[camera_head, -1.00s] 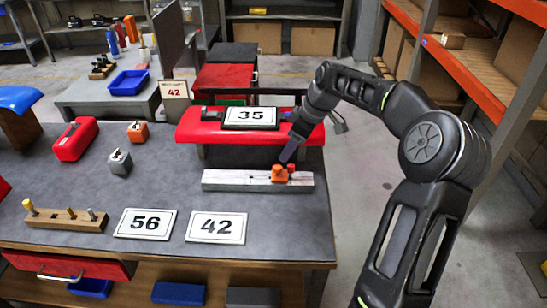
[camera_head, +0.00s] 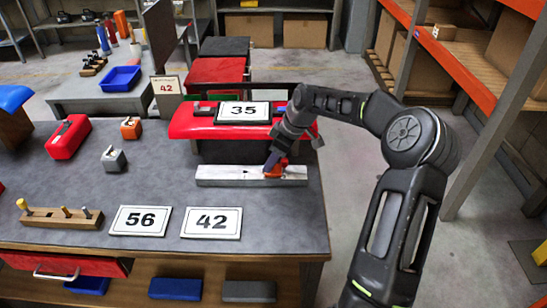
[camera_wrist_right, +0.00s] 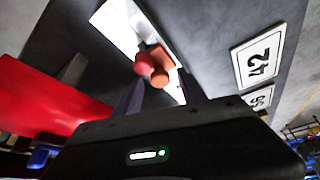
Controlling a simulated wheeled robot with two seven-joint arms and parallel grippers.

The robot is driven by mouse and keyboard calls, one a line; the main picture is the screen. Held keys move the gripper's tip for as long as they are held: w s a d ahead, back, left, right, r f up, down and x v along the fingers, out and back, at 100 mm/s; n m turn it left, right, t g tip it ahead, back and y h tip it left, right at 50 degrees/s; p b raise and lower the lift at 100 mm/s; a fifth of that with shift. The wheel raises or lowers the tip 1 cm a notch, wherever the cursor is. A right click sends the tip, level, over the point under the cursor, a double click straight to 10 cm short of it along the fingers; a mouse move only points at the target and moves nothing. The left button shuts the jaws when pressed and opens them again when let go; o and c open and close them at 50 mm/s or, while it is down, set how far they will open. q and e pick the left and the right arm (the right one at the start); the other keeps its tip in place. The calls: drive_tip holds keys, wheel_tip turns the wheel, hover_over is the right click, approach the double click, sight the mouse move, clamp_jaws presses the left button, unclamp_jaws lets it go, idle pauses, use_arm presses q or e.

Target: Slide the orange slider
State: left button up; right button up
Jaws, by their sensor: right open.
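The orange slider (camera_head: 276,172) sits on a pale grey rail (camera_head: 228,177) on the workbench, right of the rail's middle. My right gripper (camera_head: 271,160) is down at the slider and partly hides it. In the right wrist view, the slider's orange knob (camera_wrist_right: 160,76) and a red knob (camera_wrist_right: 143,64) show between the two open fingers of my right gripper (camera_wrist_right: 160,88). I cannot tell whether a finger touches them. The left gripper is out of view.
Behind the rail stands a red padded stand (camera_head: 190,121) with a "35" sign (camera_head: 244,112). Signs "56" (camera_head: 140,220) and "42" (camera_head: 212,222) lie in front. The bench around the rail's left end is clear.

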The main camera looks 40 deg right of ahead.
clamp_jaws()
idle(0.5)
idle(0.8)
